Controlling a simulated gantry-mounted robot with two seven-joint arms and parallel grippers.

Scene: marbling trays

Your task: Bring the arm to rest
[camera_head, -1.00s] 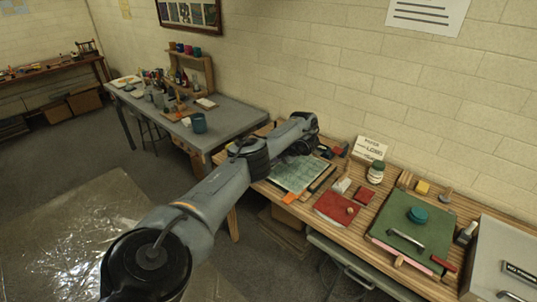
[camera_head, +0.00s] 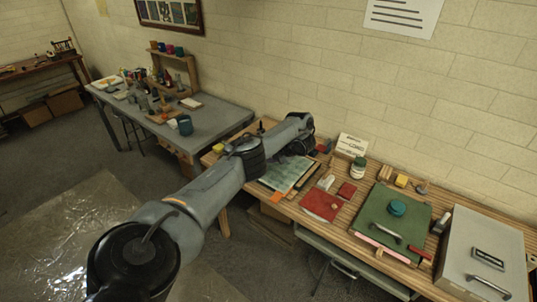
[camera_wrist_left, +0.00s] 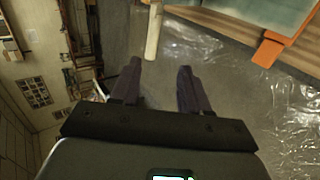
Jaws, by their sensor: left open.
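My left arm reaches in from the lower left of the head view, and its far end is over the back left of the wooden workbench (camera_head: 296,215). Its gripper fingers are hidden there behind the arm. In the left wrist view, my left gripper (camera_wrist_left: 160,85) is open, with two dark fingers apart and nothing between them. The plastic-covered floor (camera_wrist_left: 230,50) shows beyond the fingers. My right gripper is in neither view.
A green marbled sheet (camera_head: 287,174), a red book (camera_head: 321,204), a green board (camera_head: 392,222) with a teal lid (camera_head: 398,208), and a grey box (camera_head: 483,255) cover the workbench. A grey table (camera_head: 222,118) stands behind left. Open floor lies left.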

